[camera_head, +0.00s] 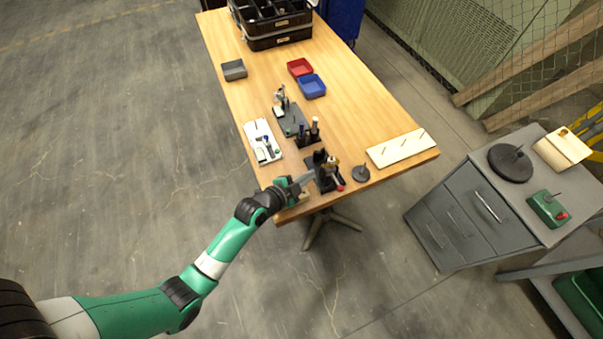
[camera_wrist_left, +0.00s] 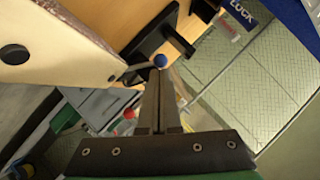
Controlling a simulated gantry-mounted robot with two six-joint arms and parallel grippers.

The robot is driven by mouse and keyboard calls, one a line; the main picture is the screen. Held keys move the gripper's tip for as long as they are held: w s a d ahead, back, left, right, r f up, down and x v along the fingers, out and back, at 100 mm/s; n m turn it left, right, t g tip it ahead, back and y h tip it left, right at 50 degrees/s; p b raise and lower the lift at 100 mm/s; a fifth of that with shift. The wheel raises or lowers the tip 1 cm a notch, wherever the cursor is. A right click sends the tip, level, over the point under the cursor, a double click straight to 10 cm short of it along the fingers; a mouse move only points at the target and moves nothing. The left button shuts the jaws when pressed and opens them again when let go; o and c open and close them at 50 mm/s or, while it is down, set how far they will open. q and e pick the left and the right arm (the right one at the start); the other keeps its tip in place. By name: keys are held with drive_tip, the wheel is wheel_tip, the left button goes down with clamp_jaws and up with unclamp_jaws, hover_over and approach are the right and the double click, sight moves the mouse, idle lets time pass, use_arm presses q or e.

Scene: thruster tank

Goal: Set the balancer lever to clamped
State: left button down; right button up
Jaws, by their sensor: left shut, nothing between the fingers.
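A black fixture (camera_head: 322,168), apparently the balancer, stands at the near end of the wooden table. My left gripper (camera_head: 309,177) reaches its left side. In the left wrist view, the shut, empty fingers of my left gripper (camera_wrist_left: 160,76) point at a thin grey lever with a blue ball knob (camera_wrist_left: 160,60). The fingertips are right by the knob; I cannot tell whether they touch. A black bracket (camera_wrist_left: 158,35) is behind the lever. The lever's setting cannot be read for sure. My right gripper is not in view.
A red knob (camera_head: 340,187) and a dark disc (camera_head: 360,173) are right of the fixture. A white board (camera_head: 264,141), a dark plate (camera_head: 292,120) and a cream board (camera_head: 396,149) lie on the table. Red (camera_head: 299,67) and blue (camera_head: 312,86) bins stand farther back.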

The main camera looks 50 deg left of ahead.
use_arm(q)
drive_tip(key=shift+r+p, duration=0.65)
drive_tip(key=shift+r, duration=0.15)
drive_tip(key=shift+r, duration=0.15)
drive_tip(key=w+d+r+p+v, duration=0.1)
drive_tip(key=p+v, duration=0.5)
drive_tip(key=v, duration=0.6)
drive_tip(key=shift+s+d+r, duration=0.35)
drive_tip(key=shift+d+r, duration=0.05)
drive_tip(key=shift+d, duration=0.1)
